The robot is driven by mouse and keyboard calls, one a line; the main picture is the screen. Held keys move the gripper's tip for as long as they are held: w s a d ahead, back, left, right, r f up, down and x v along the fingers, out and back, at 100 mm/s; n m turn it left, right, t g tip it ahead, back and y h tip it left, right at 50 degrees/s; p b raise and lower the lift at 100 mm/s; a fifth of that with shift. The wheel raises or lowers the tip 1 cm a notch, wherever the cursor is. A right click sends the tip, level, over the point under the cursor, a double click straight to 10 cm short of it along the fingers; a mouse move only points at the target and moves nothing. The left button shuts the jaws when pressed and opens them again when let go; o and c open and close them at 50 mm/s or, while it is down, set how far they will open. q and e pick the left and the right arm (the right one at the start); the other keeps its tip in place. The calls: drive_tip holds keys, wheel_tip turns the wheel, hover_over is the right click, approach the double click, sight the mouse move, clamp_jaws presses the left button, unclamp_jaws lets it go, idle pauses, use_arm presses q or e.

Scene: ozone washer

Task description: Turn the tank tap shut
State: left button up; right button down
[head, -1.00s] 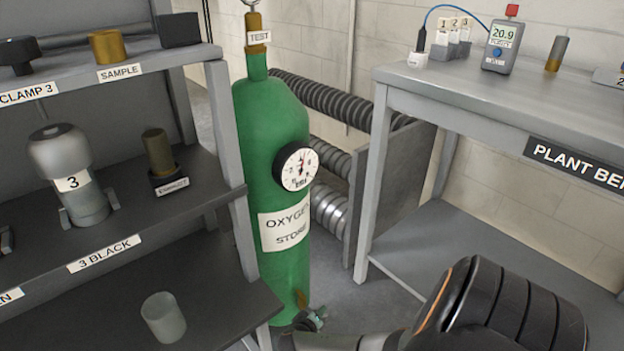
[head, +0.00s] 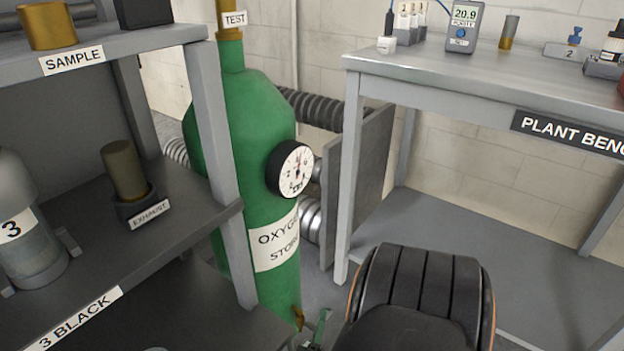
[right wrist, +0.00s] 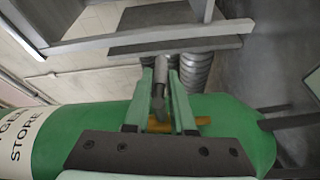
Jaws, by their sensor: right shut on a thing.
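The green oxygen tank (head: 243,125) stands upright between the left shelves and the plant bench, with a round dial gauge (head: 293,169) on its side. The brass tap fitting (head: 299,317) is low on the tank, at the bottom of the head view. It also shows in the right wrist view (right wrist: 200,121). My right gripper (head: 318,328) is at the tap, partly cut off by the head view's lower edge. In the right wrist view, its two green fingers (right wrist: 161,76) are shut on the grey tap handle (right wrist: 159,92). My left gripper is out of view.
The left shelves (head: 222,150) stand close beside the tank and hold labelled parts. The plant bench (head: 440,75) is on the right, with a purity meter (head: 463,27) on it. Ribbed ducts (head: 325,108) run behind the tank. Little floor is visible.

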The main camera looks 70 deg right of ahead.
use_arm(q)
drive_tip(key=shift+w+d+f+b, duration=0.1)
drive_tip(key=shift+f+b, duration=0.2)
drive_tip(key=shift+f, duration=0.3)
use_arm(e)
drive_tip(key=shift+w+d+r+h, duration=0.1)
drive_tip(key=shift+r+h, duration=0.05)
drive_tip(key=shift+h, duration=0.25)
drive_tip(key=c, duration=0.8)
unclamp_jaws()
drive_tip(key=shift+o, duration=0.2)
